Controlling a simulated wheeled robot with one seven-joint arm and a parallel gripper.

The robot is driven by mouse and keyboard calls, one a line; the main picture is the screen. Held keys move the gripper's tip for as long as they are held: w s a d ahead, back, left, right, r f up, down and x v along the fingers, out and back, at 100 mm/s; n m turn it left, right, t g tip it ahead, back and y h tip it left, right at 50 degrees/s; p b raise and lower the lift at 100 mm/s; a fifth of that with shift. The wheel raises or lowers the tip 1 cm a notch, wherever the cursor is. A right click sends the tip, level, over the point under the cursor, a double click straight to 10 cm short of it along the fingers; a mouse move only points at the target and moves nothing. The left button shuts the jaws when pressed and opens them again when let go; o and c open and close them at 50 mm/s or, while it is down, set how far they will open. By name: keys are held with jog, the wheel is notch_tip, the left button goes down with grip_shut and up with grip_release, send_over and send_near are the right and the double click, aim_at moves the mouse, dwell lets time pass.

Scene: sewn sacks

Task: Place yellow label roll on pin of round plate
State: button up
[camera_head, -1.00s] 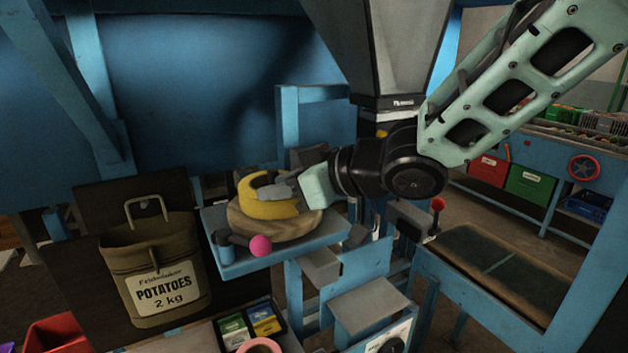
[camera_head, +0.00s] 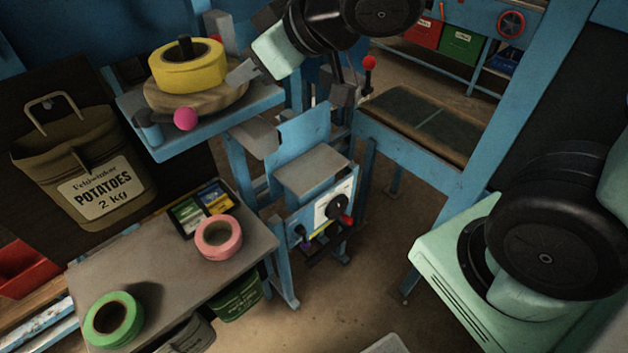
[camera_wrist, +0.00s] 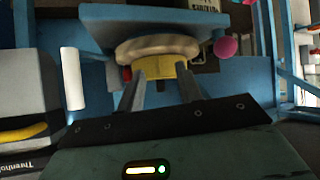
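The yellow label roll (camera_head: 190,72) lies flat on the round plate (camera_head: 160,100), which is wooden. My gripper (camera_head: 241,72) is just to the right of the roll, empty. In the wrist view my gripper's (camera_wrist: 161,92) two fingers are spread, with the yellow roll (camera_wrist: 165,66) beyond and between their tips. The round plate shows there too (camera_wrist: 158,46). Whether a fingertip still touches the roll is hard to tell.
A blue shelf (camera_head: 205,125) with a pink ball knob (camera_head: 185,119) carries the plate. Below are a grey table (camera_head: 160,265), a pink roll (camera_head: 218,237) and a green roll (camera_head: 113,319).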

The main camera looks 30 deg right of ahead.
jog(key=s+f+g+h, duration=0.2)
jog(key=s+f+g, duration=0.2)
jog(key=s, duration=0.5)
jog(key=s+f+g+h, duration=0.3)
jog(key=s+f+g, duration=0.2)
jog(key=s, duration=0.5)
jog(key=shift+f, duration=0.35)
jog(key=shift+a, duration=0.1)
notch_tip(320, 180, down, 6)
jog(key=b, duration=0.6)
jog(key=shift+f+b, duration=0.25)
jog(key=shift+b, duration=0.05)
jog(key=shift+w, duration=0.1)
